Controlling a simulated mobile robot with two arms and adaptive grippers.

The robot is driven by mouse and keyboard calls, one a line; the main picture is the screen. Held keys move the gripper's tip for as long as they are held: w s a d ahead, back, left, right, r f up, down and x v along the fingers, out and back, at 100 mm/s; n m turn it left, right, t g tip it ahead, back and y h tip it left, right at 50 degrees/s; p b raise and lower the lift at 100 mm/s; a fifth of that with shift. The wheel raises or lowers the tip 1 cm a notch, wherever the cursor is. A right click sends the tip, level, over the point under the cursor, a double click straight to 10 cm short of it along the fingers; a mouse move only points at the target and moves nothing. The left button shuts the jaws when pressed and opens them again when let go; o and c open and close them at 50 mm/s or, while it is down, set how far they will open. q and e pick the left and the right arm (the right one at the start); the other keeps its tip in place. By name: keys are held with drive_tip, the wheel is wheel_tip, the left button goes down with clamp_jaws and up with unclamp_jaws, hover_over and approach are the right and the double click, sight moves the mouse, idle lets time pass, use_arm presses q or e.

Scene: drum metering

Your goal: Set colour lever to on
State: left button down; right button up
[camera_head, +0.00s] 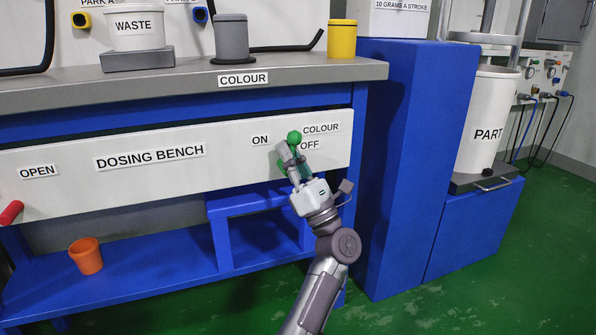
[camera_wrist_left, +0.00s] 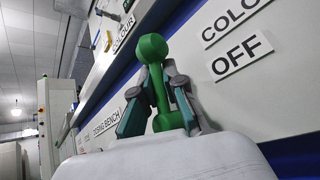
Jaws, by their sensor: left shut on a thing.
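The green colour lever (camera_head: 294,137) is on the white front panel of the dosing bench. Its round knob stands between the ON label (camera_head: 260,140) and the OFF label (camera_head: 309,145). In the left wrist view the lever's green knob (camera_wrist_left: 152,47) and stem show between the two fingers. My left gripper (camera_head: 291,160) is shut on the lever, with its fingers around the stem below the knob; it also shows in the left wrist view (camera_wrist_left: 157,82). The gripper hides part of the lever's base in the head view. My right gripper is not in view.
A grey cup (camera_head: 231,40) and a yellow cup (camera_head: 342,40) stand on the bench top (camera_head: 150,80). A red handle (camera_head: 11,212) is at the panel's left end. An orange cup (camera_head: 86,256) sits on the blue lower shelf. A blue pedestal (camera_head: 405,150) stands right of the bench.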

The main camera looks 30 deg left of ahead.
use_arm(q)
drive_tip(key=shift+s+d+r+n+g+b, duration=0.15)
drive_tip(key=shift+n+g+b, duration=0.25)
drive_tip(key=shift+n+g, duration=0.7)
drive_tip(key=shift+s+d+r+n+g+b, duration=0.1)
drive_tip(key=shift+n+g+b, duration=0.3)
drive_tip(key=shift+n+g, duration=0.7)
drive_tip(key=shift+a+n+g, duration=0.1)
drive_tip(key=shift+n+g, duration=0.2)
drive_tip(key=c, duration=1.2)
unclamp_jaws()
drive_tip(key=shift+r, duration=0.15)
drive_tip(key=v, duration=1.2)
drive_tip(key=shift+c, duration=0.2)
